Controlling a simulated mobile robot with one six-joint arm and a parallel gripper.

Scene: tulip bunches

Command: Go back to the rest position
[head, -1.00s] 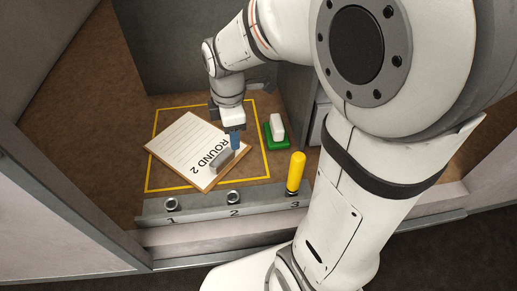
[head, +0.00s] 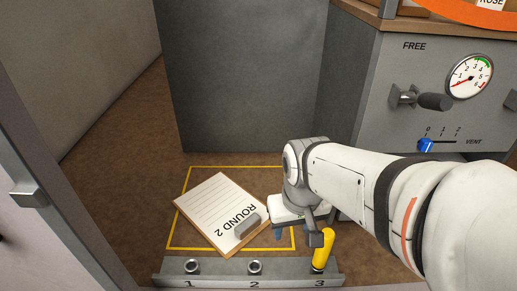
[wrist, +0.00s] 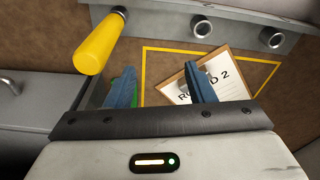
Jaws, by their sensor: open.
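My gripper (head: 291,236) is low at the right edge of the yellow floor outline, right of the clipboard and just behind the yellow peg. In the wrist view my gripper (wrist: 160,88) has its two blue fingers apart with nothing between them.
The yellow peg (head: 323,248) stands at position 3 of the grey numbered rail (head: 222,275); sockets 1 and 2 look empty. A grey cabinet (head: 385,125) with gauge, handle and blue vent slider (head: 426,145) stands right. A dark panel (head: 240,80) stands behind. Brown floor left is clear.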

